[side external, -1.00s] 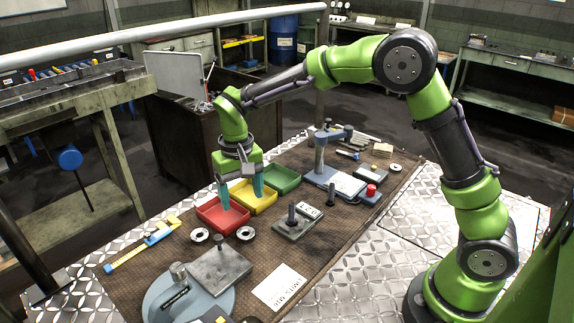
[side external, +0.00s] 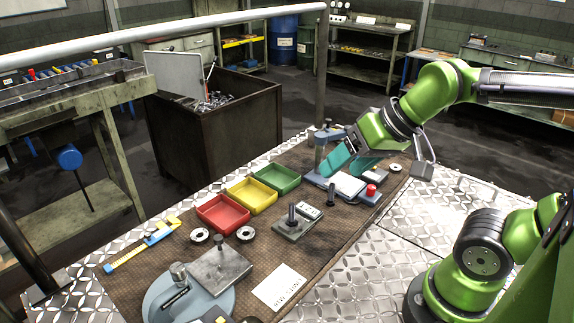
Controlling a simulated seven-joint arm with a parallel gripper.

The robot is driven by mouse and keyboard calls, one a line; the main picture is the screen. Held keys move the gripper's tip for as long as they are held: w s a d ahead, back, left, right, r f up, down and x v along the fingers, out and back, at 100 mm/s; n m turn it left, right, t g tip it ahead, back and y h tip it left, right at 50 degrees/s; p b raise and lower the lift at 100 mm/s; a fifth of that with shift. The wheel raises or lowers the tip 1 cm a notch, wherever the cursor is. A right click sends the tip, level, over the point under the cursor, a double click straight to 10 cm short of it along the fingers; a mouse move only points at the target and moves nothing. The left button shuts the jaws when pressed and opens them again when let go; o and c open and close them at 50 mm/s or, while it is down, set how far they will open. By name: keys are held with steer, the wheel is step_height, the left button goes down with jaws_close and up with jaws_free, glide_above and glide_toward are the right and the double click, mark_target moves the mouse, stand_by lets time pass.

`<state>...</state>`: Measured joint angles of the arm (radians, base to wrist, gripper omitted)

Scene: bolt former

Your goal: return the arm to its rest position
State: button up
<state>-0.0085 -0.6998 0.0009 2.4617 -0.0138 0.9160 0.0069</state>
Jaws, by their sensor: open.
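My gripper (side external: 348,172) has teal fingers that stand apart with nothing between them. It hangs above the right part of the work mat, in front of the blue measuring stand, and hides part of that stand. My arm is folded back toward the right side of the picture, with its upper part cut off by the right edge. The gripper is tilted, its fingertips pointing down and to the left.
Red (side external: 222,214), yellow (side external: 252,195) and green (side external: 276,178) trays stand in a row on the brown mat (side external: 255,262). A block with an upright pin (side external: 297,222), a blue stand (side external: 320,150) with a red knob (side external: 371,190) and a blue round fixture (side external: 190,300) also stand there.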

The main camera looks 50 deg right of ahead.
steer(key=shift+s+f, duration=0.15)
steer(key=shift+s, duration=0.3)
